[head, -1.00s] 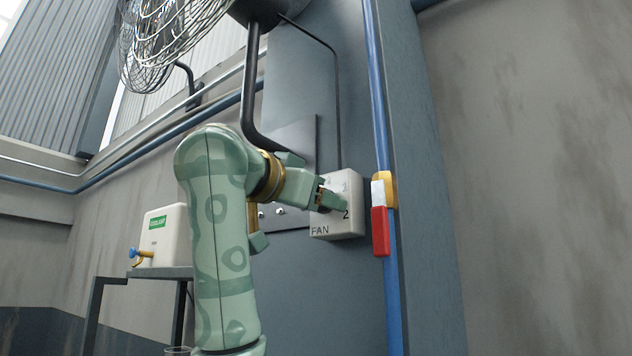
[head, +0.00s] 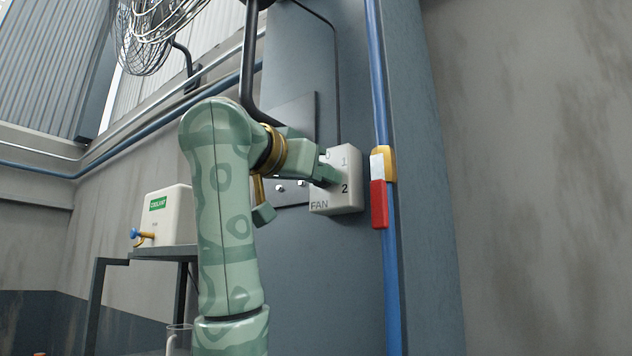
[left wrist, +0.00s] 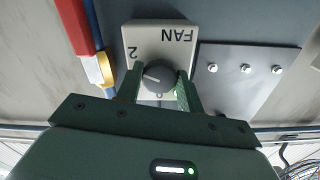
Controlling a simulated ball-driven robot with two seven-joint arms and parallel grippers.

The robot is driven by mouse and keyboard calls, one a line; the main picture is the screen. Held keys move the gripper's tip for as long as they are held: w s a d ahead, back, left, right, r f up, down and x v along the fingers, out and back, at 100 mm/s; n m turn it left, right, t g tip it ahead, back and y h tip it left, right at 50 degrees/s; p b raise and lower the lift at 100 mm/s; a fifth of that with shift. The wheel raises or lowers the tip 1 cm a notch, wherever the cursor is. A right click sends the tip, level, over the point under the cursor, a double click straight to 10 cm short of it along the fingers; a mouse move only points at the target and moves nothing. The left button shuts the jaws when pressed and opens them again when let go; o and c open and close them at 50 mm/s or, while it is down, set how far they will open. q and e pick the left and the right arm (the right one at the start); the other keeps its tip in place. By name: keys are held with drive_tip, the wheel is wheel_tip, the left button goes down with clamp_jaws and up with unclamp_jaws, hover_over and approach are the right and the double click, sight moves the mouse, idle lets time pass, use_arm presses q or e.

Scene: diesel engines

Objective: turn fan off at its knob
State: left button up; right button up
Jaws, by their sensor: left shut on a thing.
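The pale fan control box (head: 349,192), marked FAN, is on the blue-grey column in the head view, with 1 and 2 showing on its face. My left gripper (head: 328,170) reaches its face from the left and hides most of the knob there. In the left wrist view the box (left wrist: 178,27) is upside down. The round dark knob (left wrist: 158,77) sits between the two green fingers of my left gripper (left wrist: 158,88), which is shut on it. The knob's pale pointer line lies toward the left, below the 2. My right gripper is not in view.
The fan's wire cage (head: 158,30) is at the upper left. A blue pipe (head: 378,95) with a red-handled valve (head: 379,203) runs just right of the box. A coolant tank (head: 170,215) stands on a stand at left. A bolted plate (head: 292,115) is behind my wrist.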

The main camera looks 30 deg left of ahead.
use_arm(q)
drive_tip(key=shift+d+r+n+b, duration=0.1)
drive_tip(key=shift+n+b, duration=2.7)
drive_tip(key=shift+n, duration=2.85)
drive_tip(key=shift+d+r+n+b, duration=0.1)
drive_tip(key=shift+n+b, duration=2.65)
drive_tip(key=shift+n, duration=2.9)
drive_tip(key=shift+f, duration=0.1)
drive_tip(key=o, duration=1)
drive_tip(key=shift+a, duration=0.15)
drive_tip(key=shift+s, duration=0.15)
